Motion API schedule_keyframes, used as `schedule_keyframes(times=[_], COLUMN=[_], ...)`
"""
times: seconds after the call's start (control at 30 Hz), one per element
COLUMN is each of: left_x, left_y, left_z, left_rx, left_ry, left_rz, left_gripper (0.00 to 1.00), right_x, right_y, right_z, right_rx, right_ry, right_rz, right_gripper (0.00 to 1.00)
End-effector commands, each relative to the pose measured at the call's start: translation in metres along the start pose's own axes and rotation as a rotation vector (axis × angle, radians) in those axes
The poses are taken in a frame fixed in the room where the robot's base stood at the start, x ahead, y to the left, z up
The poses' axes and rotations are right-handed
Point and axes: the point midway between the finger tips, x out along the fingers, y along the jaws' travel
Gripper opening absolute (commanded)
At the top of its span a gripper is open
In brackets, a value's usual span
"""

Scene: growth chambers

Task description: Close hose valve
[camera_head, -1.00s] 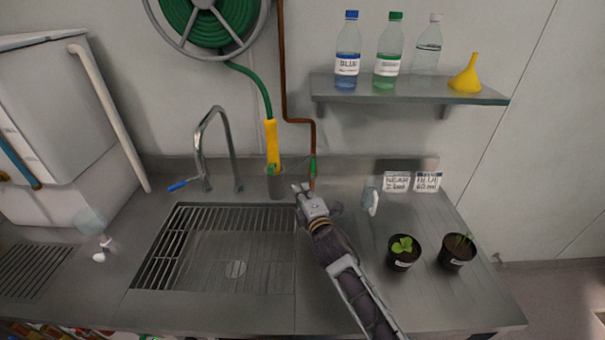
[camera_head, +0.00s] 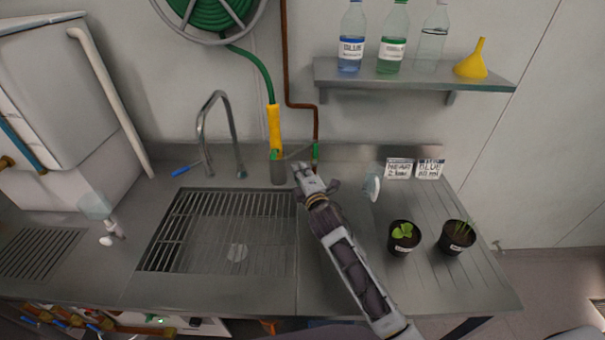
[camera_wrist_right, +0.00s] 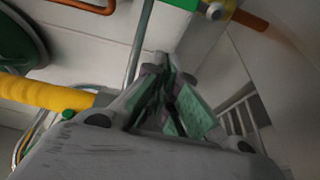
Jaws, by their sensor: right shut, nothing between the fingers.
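The hose valve's green handle (camera_head: 315,151) sits low on the copper pipe (camera_head: 317,118) at the wall, behind the counter. A green part (camera_wrist_right: 180,4) with a brass fitting (camera_wrist_right: 214,11) shows at the top of the right wrist view. My right gripper (camera_head: 299,167) is shut and empty, just in front of and left of the valve. In the wrist view its fingertips (camera_wrist_right: 163,62) are together, apart from the green part. Whether the gripper touches the valve cannot be told from the head view. My left gripper is not in view.
A green hose with a yellow nozzle (camera_head: 275,130) hangs left of the gripper. The sink (camera_head: 222,230) and curved faucet (camera_head: 203,128) lie left. Two potted plants (camera_head: 404,237) (camera_head: 457,237) and small signs (camera_head: 399,169) stand right. A shelf (camera_head: 410,76) holds bottles and a yellow funnel (camera_head: 471,62).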

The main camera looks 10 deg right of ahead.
Motion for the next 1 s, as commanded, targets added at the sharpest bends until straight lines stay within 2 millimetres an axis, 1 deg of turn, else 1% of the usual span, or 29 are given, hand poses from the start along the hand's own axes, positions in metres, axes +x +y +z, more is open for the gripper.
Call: schedule_keyframes(times=[0.03,0.4,0.77,1.0], left_x=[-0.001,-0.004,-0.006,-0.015], left_y=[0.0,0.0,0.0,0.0], left_z=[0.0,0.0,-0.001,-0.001], left_rx=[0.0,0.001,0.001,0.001], left_ry=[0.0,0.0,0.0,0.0], left_rz=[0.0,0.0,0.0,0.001], left_gripper=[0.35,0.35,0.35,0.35], right_x=[0.005,0.039,0.066,0.057], right_y=[0.001,0.001,0.0,0.001], right_z=[0.0,0.0,0.0,0.022], right_rx=[0.0,-0.001,0.0,-0.002], right_ry=[0.0,-0.001,0.0,-0.001], right_rz=[0.0,0.001,0.0,-0.001], right_gripper=[0.0,0.0,0.0,0.0])
